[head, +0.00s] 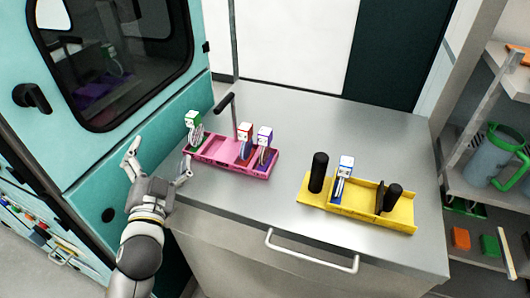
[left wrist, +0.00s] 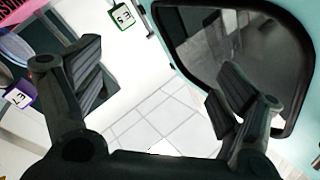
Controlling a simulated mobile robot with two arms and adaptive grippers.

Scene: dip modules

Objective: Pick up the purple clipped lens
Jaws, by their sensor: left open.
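The purple clipped lens (head: 264,147) stands at the right end of the pink rack (head: 228,168) on the grey cabinet top, with a white block-like head above its disc. A purple-edged clip (left wrist: 20,96) shows at the left edge of the left wrist view, partly cut off. My left gripper (head: 160,165) is open and empty, left of the rack and apart from the purple lens. Its two spread fingers show in the left wrist view (left wrist: 165,95), with nothing between them. My right gripper is out of view.
The red lens (head: 244,140) stands close left of the purple one; the green lens (head: 194,128) is at the rack's left end. A dark handle (head: 225,103) rises behind. A yellow rack (head: 355,215) with a blue lens (head: 343,173) stands right. A teal machine (head: 165,130) borders the left.

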